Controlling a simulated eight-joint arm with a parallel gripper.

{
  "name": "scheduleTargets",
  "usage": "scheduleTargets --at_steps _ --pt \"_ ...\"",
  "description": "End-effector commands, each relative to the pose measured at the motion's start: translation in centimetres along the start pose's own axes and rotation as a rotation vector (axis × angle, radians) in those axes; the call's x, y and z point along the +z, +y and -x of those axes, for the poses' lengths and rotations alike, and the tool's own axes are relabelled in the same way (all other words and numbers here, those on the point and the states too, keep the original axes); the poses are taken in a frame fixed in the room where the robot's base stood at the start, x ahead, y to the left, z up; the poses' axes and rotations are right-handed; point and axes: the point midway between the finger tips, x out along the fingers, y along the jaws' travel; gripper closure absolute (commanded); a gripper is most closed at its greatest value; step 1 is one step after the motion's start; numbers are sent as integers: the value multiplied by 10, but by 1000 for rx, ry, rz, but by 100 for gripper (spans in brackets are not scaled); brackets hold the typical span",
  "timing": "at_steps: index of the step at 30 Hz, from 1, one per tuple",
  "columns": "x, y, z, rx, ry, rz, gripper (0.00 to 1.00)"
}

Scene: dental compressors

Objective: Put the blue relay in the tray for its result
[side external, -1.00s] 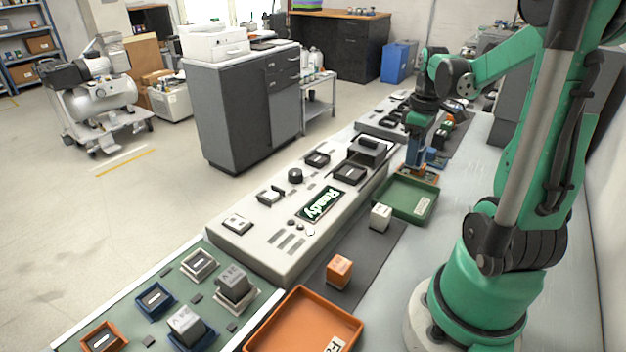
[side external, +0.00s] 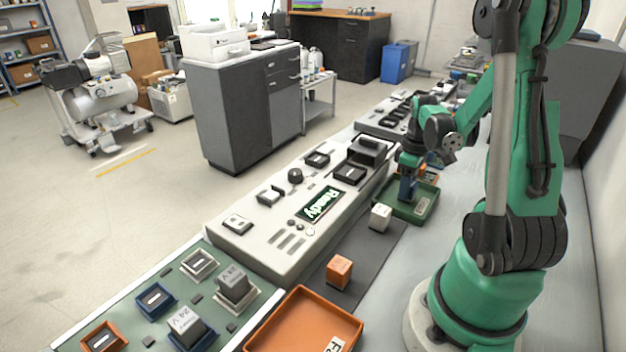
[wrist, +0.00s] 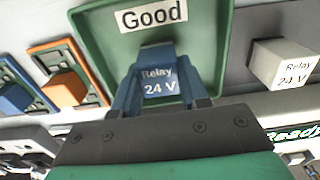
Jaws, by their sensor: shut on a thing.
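The blue relay (wrist: 158,88), marked "Relay 24 V", sits between the fingers of my gripper (wrist: 158,98) in the wrist view. My gripper is shut on it. Behind the relay in that view is the green tray (wrist: 215,50) labelled "Good". In the side view my gripper (side external: 407,190) points down over the green tray (side external: 425,212), near its left part. I cannot tell whether the relay touches the tray floor. The orange tray (side external: 300,335), its label partly cut off, lies at the front of the bench.
A white relay (side external: 380,217) and an orange relay (side external: 339,271) stand on the dark mat. The tester (side external: 260,225) shows "Ready" on its display. Grey relays (side external: 233,284) sit in sockets on the green board. In the wrist view an orange block (wrist: 65,88) sits left of the tray.

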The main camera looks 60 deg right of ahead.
Motion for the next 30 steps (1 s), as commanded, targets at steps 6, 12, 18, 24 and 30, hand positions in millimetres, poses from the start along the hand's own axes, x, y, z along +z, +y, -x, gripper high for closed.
scheduleTargets --at_steps 6,12,18,24,30 --pt "0 0 -2 0 0 0 30" --pt "0 0 -2 0 0 0 30" --pt "0 0 1 0 0 0 30" --pt "0 0 26 0 0 0 30" --pt "0 -1 63 0 0 0 30"
